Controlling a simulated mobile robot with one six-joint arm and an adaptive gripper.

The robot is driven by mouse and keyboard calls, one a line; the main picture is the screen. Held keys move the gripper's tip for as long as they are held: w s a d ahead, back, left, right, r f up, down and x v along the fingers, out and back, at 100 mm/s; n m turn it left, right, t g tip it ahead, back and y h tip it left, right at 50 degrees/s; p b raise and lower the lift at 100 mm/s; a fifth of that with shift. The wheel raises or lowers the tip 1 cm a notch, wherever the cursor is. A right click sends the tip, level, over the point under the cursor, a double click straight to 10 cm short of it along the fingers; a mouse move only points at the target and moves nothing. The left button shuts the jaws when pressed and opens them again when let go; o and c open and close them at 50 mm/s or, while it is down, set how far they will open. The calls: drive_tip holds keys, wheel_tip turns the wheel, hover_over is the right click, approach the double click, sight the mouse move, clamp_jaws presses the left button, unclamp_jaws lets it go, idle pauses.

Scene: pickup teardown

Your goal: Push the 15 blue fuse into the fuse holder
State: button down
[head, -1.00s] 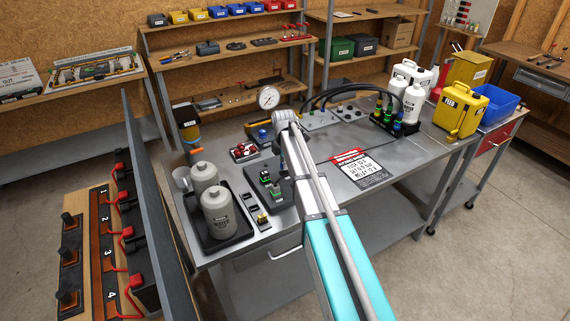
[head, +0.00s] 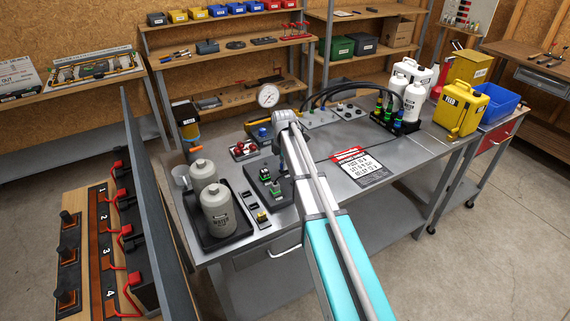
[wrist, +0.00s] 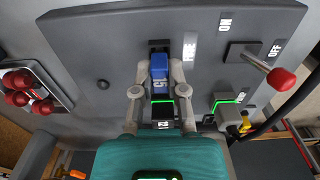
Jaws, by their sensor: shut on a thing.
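The blue fuse (wrist: 158,68), with a 15 marking on it, is between the two grey fingers of my gripper (wrist: 159,92) in the wrist view. The fingers are shut on its sides. The fuse's far end is at a dark fuse holder (wrist: 159,43) on a grey panel (wrist: 115,50), beside a label that seems to read FUSE. I cannot tell how deep the fuse sits in the holder. In the head view my arm hides the fuse and the fingers.
A lever with a red knob (wrist: 281,79) stands to the right, by ON and OFF labels. A green-lit block (wrist: 230,104) is below it. Red-capped parts in a tray (wrist: 40,104) lie at the left. In the head view, grey bottles (head: 217,210) stand on a black tray (head: 234,240).

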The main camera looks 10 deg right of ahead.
drive_tip(key=shift+f+b, duration=0.4)
drive_tip(key=shift+f, duration=0.1)
idle(0.6)
drive_tip(key=c, duration=0.6)
unclamp_jaws()
drive_tip(key=shift+r, duration=0.15)
